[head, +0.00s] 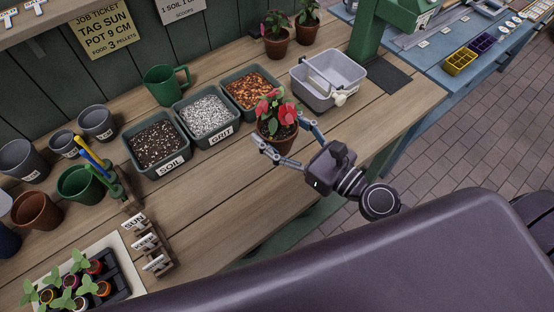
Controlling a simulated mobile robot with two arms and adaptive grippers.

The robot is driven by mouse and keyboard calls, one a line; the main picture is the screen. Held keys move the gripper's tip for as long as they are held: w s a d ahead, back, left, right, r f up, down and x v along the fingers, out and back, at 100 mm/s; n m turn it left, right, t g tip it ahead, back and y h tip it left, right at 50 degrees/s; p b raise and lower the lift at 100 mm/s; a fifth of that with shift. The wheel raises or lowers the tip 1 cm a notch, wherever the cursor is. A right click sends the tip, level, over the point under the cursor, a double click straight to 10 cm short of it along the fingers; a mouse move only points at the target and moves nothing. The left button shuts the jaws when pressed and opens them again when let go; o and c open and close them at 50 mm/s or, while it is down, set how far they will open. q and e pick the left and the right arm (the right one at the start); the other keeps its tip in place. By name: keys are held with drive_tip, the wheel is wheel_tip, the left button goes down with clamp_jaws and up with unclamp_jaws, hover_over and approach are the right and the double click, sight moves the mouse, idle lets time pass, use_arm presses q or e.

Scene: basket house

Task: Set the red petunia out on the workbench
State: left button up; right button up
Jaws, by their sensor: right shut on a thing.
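The red petunia (277,114) has red blooms and green leaves in a brown pot (278,142). It is near the front edge of the wooden workbench (222,205), in front of the tub of orange-brown bits. My right gripper (283,138) has its two fingers on either side of the pot and is shut on it. The plant looks upright. I cannot tell whether the pot's base touches the bench. My left gripper is not in view.
Behind the pot stand a soil tub (157,143), a grit tub (208,115), a third tub (250,88) and a grey caddy (328,78). A label rack (148,240) and seedling tray (118,287) are at front left. Bare planks lie between rack and pot.

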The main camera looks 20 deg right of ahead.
sight(278, 140)
wheel_tip(278, 140, down, 4)
drive_tip(key=b, duration=0.3)
drive_tip(key=shift+d+f, duration=0.15)
drive_tip(key=shift+f, duration=0.4)
wheel_tip(278, 140, down, 3)
drive_tip(key=b, duration=0.3)
drive_tip(key=shift+s+f, duration=0.1)
drive_tip(key=shift+f, duration=0.35)
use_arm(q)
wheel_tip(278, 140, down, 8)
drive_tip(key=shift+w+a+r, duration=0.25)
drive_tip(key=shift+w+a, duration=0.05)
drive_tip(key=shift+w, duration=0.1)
